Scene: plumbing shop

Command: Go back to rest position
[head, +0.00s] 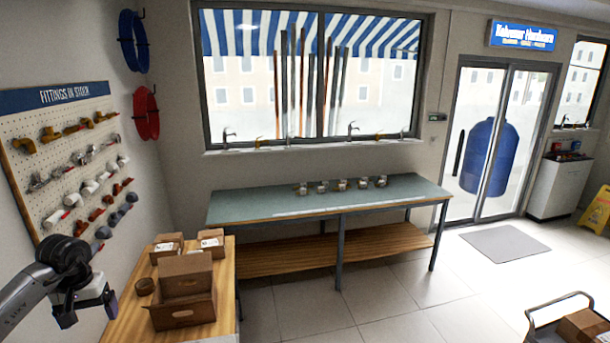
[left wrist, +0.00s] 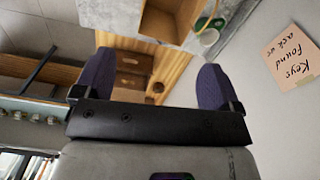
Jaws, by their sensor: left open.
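My left gripper (head: 92,308) is at the lower left of the head view, in the air in front of the left wall. In the left wrist view its two purple fingers (left wrist: 155,82) stand wide apart with nothing between them, so it is open and empty. It is to the left of a wooden counter (head: 117,323) and touches nothing that I can see. My right gripper is not in view.
Cardboard boxes (head: 185,275) stand on the wooden counter. A pegboard of fittings (head: 75,150) hangs on the left wall. A green-topped workbench (head: 260,205) stands under the window. A trolley (head: 545,312) is at the lower right. The middle floor is clear.

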